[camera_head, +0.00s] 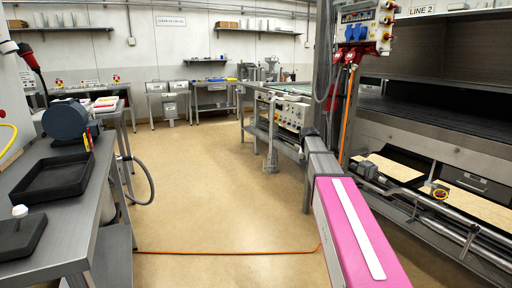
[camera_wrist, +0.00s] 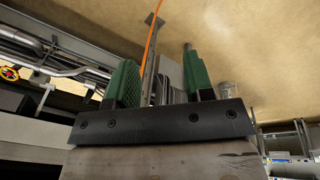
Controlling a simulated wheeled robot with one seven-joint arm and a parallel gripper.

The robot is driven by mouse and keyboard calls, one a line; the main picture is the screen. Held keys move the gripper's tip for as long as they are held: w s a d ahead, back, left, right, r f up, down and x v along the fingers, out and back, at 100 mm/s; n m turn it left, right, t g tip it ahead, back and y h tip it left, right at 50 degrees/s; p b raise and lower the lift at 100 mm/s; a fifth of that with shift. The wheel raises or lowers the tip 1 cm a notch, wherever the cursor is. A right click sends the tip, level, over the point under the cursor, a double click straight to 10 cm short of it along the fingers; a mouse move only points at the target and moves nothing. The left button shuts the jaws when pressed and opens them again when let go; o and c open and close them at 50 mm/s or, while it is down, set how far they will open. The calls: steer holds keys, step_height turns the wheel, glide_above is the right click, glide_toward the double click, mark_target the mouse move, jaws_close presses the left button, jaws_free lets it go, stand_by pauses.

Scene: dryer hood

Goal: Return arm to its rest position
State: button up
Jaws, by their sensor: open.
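In the wrist view, my gripper (camera_wrist: 160,77) has two green ridged fingers standing apart on a dark bolted bar. I see nothing held between them. A grey post and an orange cable (camera_wrist: 151,45) show behind the gap, with tan floor beyond. In the head view, my arm (camera_head: 352,228) is pink with a white stripe. It reaches from the lower right towards the middle, with a grey section at its far end. I cannot make out the fingers in the head view.
The large LINE 2 machine (camera_head: 440,142) stands close on the right, with a rail and pipes (camera_head: 425,205) low at its front. A control box (camera_head: 366,24) hangs above. A steel bench (camera_head: 75,207) with a black tray (camera_head: 55,177) is on the left. Open floor (camera_head: 205,185) lies between.

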steer(key=s+a+f+n+y, duration=0.1)
steer(key=s+a+f, duration=0.2)
steer(key=s+f, duration=0.8)
steer(key=s+a+f+n+g+y, duration=0.1)
steer(key=s+a+f, duration=0.3)
steer(key=s+f, duration=0.8)
steer(key=s+n, duration=0.1)
steer(key=s, duration=0.6)
steer(key=shift+f, duration=0.1)
